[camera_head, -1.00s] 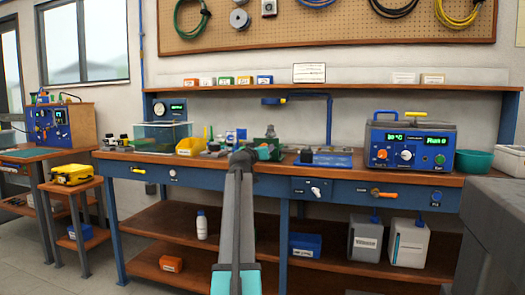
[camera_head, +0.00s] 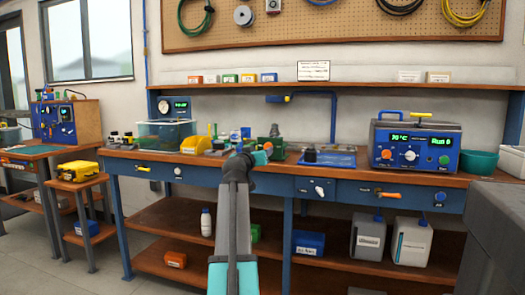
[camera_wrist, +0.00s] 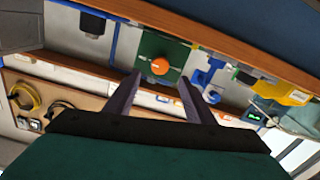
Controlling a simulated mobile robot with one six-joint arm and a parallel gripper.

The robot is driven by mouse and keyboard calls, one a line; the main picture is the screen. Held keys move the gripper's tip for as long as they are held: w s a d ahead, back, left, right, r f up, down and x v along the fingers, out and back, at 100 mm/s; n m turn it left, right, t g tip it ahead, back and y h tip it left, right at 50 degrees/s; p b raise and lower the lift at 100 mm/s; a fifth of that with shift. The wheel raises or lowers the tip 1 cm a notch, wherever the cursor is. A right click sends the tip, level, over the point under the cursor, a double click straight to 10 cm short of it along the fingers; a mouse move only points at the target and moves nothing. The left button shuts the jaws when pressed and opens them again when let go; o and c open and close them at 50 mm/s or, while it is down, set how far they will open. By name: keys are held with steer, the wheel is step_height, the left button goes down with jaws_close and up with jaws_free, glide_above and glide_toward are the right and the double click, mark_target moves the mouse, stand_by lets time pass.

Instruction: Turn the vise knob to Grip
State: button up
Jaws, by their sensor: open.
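The green vise (camera_head: 275,139) stands on the workbench near the middle in the head view. Its orange knob (camera_head: 267,147) shows just beyond my arm's end. In the wrist view, which is upside down, the green vise face (camera_wrist: 150,50) and the round orange knob (camera_wrist: 160,66) are ahead, between the lines of the two fingers. My gripper (camera_wrist: 161,82) is open and empty, with its dark fingers apart. The knob appears beyond the fingertips, and no contact shows. The knob's pointer and any Grip marking are too small to read. In the head view my arm hides the gripper's fingers.
On the workbench (camera_head: 220,175), a yellow bin (camera_head: 195,145) and a clear tank (camera_head: 165,133) stand left of the vise. A blue tray (camera_head: 330,158) and a blue control unit (camera_head: 415,147) stand right. A blue pipe (camera_head: 333,115) rises behind. A grey surface (camera_head: 495,220) fills the right foreground.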

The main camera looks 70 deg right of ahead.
steer(key=shift+s+a+p, duration=0.15)
steer(key=shift+a+p, duration=0.55)
steer(key=shift+a, duration=2.15)
